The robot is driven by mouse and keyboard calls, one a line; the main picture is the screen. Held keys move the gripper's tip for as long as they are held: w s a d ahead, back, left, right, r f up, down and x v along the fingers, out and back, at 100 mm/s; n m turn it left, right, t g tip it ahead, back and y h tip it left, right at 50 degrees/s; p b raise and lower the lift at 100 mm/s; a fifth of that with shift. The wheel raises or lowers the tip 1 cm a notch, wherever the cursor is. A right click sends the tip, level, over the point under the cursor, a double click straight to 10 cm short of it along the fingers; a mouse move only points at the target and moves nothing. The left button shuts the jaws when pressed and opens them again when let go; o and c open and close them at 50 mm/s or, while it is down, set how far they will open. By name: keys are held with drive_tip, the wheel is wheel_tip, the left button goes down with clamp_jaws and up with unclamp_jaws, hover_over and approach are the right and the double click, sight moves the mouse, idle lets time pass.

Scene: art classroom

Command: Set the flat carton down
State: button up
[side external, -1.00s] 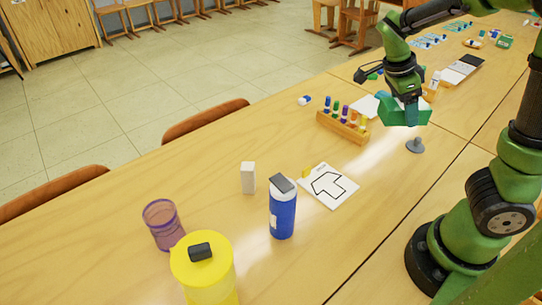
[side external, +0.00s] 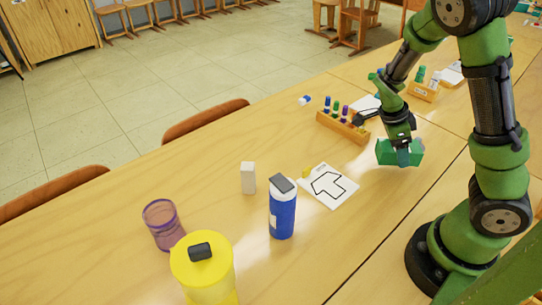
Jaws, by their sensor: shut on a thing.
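The flat carton is a green box (side external: 384,153) in the right part of the side external view. My gripper (side external: 403,154) points down and is shut on it, with a finger across its near face. The carton is low over the wooden table (side external: 330,245), to the right of a white sheet with a black outline (side external: 340,197). I cannot tell whether its underside touches the table.
A wooden rack of colored markers (side external: 335,126) stands behind and left of the carton. A blue bottle (side external: 283,217), a white block (side external: 248,178), a purple cup (side external: 163,228) and a yellow container (side external: 203,273) stand nearer the camera. The table in front of the carton is clear.

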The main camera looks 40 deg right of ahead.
sight(395, 159)
drive_tip(key=shift+f, duration=1.85)
drive_tip(key=shift+f, duration=0.15)
drive_tip(key=o, duration=1.1)
drive_tip(key=shift+o, duration=0.2)
